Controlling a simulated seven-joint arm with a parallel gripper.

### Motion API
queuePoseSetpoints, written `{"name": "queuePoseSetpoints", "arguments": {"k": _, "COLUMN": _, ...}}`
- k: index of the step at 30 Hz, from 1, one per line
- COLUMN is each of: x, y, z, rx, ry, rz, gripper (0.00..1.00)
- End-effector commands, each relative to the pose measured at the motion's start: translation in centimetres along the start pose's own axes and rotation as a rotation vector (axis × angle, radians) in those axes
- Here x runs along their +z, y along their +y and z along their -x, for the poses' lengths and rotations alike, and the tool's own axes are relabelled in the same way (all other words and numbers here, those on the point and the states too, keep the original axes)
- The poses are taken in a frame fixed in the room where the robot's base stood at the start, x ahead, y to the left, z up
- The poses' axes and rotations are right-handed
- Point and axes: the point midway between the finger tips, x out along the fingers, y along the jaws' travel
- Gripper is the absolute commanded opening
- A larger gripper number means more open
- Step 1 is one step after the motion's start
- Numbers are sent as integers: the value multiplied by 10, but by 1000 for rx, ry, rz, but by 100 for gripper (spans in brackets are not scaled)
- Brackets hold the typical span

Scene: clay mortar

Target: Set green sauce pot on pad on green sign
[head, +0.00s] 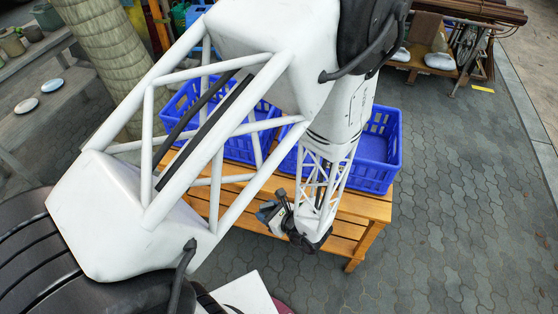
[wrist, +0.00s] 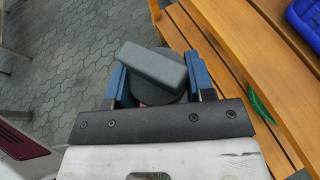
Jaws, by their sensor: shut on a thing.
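My gripper (wrist: 155,92) has its blue fingers shut on a dark grey, round, pot-like thing (wrist: 176,97). A lighter grey block (wrist: 153,66) lies slantwise across it in the wrist view and hides much of it. I see no green on the held thing, so I cannot tell that it is the green sauce pot. In the head view my gripper (head: 270,212) is over the front of the wooden bench, beside my arm's end. A small green patch (wrist: 262,108) shows on the bench, right of the gripper; I cannot tell if it is the green sign. No pad can be made out.
The slatted wooden bench (head: 372,207) bears two blue crates, one at right (head: 385,150) and one at left (head: 182,105), partly behind my arm. Grey paving (head: 460,230) is clear at right. A stone table with two dishes (head: 40,93) stands at far left.

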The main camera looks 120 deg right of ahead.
Motion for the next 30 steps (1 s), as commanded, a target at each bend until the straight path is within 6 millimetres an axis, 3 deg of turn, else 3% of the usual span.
{"name": "queuePoseSetpoints", "arguments": {"k": 8, "x": 3, "y": -31, "z": -14, "rx": 1, "ry": 0, "rz": 3, "gripper": 16}}
{"name": "queuePoseSetpoints", "arguments": {"k": 24, "x": 10, "y": -122, "z": -55, "rx": 1, "ry": 0, "rz": 3, "gripper": 16}}
{"name": "queuePoseSetpoints", "arguments": {"k": 30, "x": 11, "y": -140, "z": -64, "rx": 1, "ry": 0, "rz": 0, "gripper": 16}}
